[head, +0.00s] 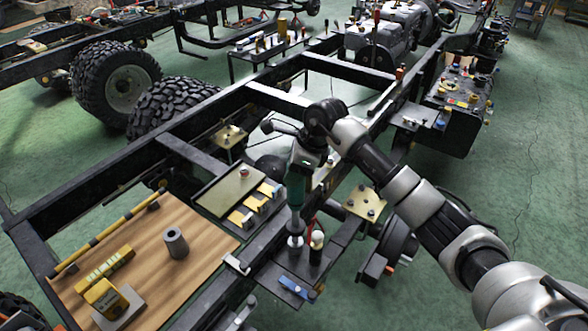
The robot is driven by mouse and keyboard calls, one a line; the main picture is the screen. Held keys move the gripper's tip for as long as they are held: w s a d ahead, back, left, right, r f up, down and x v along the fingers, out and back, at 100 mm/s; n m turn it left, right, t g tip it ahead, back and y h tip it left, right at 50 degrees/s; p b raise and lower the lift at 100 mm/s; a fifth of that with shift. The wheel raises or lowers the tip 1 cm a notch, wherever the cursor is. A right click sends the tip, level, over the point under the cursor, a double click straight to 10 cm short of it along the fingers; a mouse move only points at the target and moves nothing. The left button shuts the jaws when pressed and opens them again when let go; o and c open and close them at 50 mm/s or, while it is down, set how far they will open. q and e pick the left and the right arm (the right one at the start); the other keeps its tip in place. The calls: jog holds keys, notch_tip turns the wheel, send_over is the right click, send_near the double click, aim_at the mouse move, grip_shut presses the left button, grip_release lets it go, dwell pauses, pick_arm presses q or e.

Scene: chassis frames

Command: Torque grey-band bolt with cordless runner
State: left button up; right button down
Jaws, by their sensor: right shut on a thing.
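The cordless runner (297,190) is a dark tool with a green body. My right gripper (308,158) is shut on it and holds it upright, nose down, over the near frame rail. The runner's pale lower end (295,241) is at a dark plate on the rail; I cannot tell whether it touches a bolt. A pale-topped dark cylinder (317,240) stands just right of it. A grey band on any bolt is too small to make out, and the runner may hide the bolt. My left gripper is not in view.
A wooden board (205,235) at the lower left carries a grey cylinder (176,243) and yellow boxes (104,264). A tray (228,192) and yellow blocks (243,214) lie left of the runner. A yellow plate (366,203) sits to its right. Green floor is free at the right.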

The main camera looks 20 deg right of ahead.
jog(key=shift+f+b, duration=0.3)
jog(key=shift+b, duration=0.05)
dwell(0.4)
jog(key=shift+s+f, duration=0.15)
jog(key=shift+f, duration=0.1)
dwell(0.4)
jog(key=shift+b, duration=0.45)
dwell(0.5)
jog(key=shift+r, duration=0.15)
dwell(1.1)
jog(key=shift+w+r+p, duration=0.2)
jog(key=shift+r+p, duration=0.55)
jog(key=shift+r, duration=0.8)
jog(key=shift+r, duration=0.15)
